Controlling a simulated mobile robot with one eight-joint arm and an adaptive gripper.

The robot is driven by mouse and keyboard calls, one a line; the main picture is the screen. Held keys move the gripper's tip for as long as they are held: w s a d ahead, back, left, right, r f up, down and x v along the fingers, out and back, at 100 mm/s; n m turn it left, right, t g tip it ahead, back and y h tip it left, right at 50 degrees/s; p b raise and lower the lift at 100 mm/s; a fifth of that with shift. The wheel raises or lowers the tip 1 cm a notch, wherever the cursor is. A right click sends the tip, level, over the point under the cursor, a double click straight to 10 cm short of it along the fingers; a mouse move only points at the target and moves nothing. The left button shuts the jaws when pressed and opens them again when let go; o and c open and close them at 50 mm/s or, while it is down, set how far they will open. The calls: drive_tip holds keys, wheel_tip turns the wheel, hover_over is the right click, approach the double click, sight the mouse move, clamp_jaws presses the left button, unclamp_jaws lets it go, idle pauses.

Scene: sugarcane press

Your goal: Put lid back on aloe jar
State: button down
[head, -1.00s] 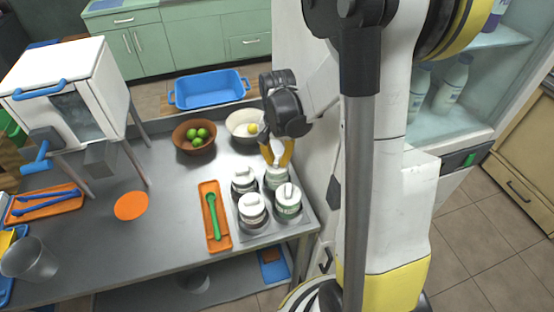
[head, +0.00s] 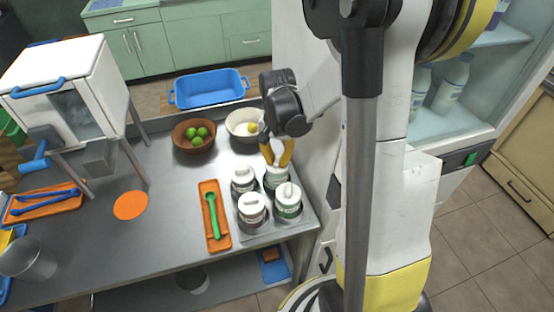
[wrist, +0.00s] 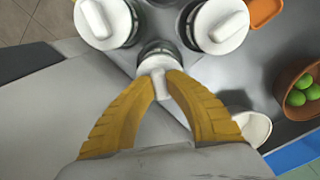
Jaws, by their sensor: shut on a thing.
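My gripper (head: 278,163) has its yellow fingers closed on the white knob of a lid (wrist: 159,64) at the back right jar (head: 276,180). In the wrist view the fingertips (wrist: 161,80) pinch this knob from both sides. The lid sits level over the jar's mouth; I cannot tell whether it is fully seated or slightly above the rim. The fingers hide part of the lid. The jar's label is too small to read.
Other jars with white lids stand close by: back left (head: 243,180), front left (head: 252,210) and front right (head: 288,201). An orange tray with a green spoon (head: 212,213), a brown bowl of limes (head: 194,136) and a pale bowl (head: 243,124) are near.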

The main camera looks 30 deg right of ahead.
drive_tip(key=c, duration=0.9)
unclamp_jaws()
drive_tip(key=shift+o, duration=0.2)
drive_tip(key=shift+r, duration=0.15)
drive_tip(key=shift+r+p, duration=2.6)
drive_tip(key=shift+r, duration=0.8)
clamp_jaws()
